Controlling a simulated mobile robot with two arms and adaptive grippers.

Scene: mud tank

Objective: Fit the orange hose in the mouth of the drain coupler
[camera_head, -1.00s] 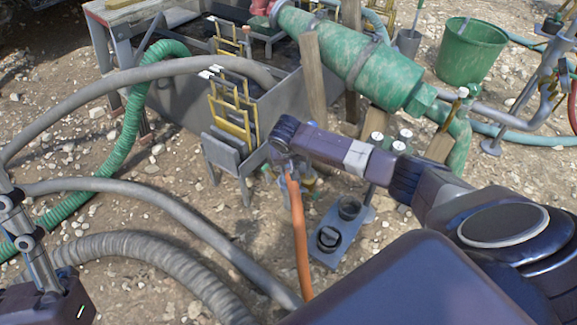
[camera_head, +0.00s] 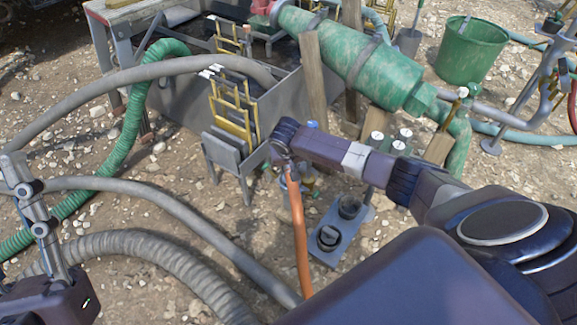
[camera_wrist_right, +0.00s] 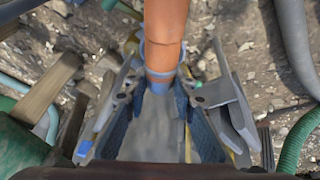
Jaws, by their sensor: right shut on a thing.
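The orange hose (camera_head: 299,235) hangs from my right gripper (camera_head: 287,165) in the head view, its lower part running down behind my own body. In the right wrist view, the hose (camera_wrist_right: 165,25) comes in from the top and lies between the two fingers of my right gripper (camera_wrist_right: 165,88), which is shut on it. Bluish bands ring the hose there. A small blue part shows just behind my right wrist in the head view; I cannot tell whether it is the drain coupler. My left gripper (camera_head: 22,190) is at the left edge, its jaw state unclear.
A grey metal tank (camera_head: 275,100) with yellow frames stands behind my right gripper. A grey plate with black cups (camera_head: 328,240) lies right of the hose. Thick grey hoses (camera_head: 140,245) and a green hose (camera_head: 130,125) cross the left side. A green bucket (camera_head: 470,50) stands back right.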

